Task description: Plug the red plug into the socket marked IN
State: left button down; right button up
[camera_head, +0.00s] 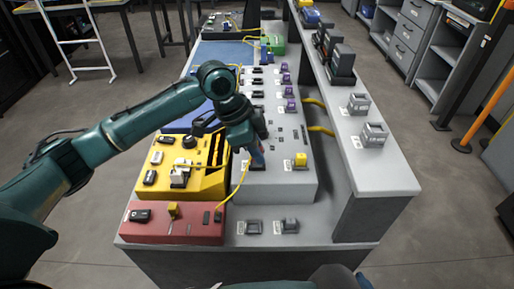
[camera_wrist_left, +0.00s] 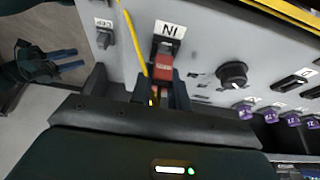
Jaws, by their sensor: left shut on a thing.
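The red plug (camera_wrist_left: 163,68) is between the fingers of my left gripper (camera_wrist_left: 160,94) in the left wrist view, with the gripper shut on it. Its front end meets the dark socket (camera_wrist_left: 166,45) beside the label IN; I cannot tell how deep it sits. In the head view my left gripper (camera_head: 257,161) points down at the near left part of the grey panel (camera_head: 275,185), and the plug is mostly hidden. A yellow cable (camera_head: 240,185) runs from there to the red box. My right gripper (camera_wrist_left: 65,60) hangs off to the side, its blue fingers apart and empty.
The yellow box (camera_head: 205,182) and red box (camera_head: 180,232) stand left of the grey panel. A yellow plug (camera_head: 300,160) sits on the panel to the right. A black knob (camera_wrist_left: 233,74) and several purple plugs (camera_wrist_left: 272,115) are nearby. A raised shelf (camera_head: 375,175) bounds the right side.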

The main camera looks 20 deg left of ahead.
pick_arm(q)
jog(key=shift+r, duration=0.1)
pick_arm(e)
jog(key=shift+r, duration=0.15)
pick_arm(q)
jog(key=shift+p, duration=0.55)
pick_arm(e)
jog(key=shift+r, duration=0.4)
pick_arm(q)
jog(key=shift+f, duration=0.6)
jog(key=c, duration=1.3)
grip_release()
jog(key=shift+o, duration=0.2)
pick_arm(e)
jog(key=shift+d, duration=0.15)
pick_arm(q)
jog(key=shift+v, duration=1.2)
jog(key=v, duration=1)
jog(key=shift+a+r, duration=0.25)
jog(key=shift+r, duration=0.1)
pick_arm(e)
jog(key=shift+s+d+f, duration=0.1)
jog(key=shift+f, duration=0.5)
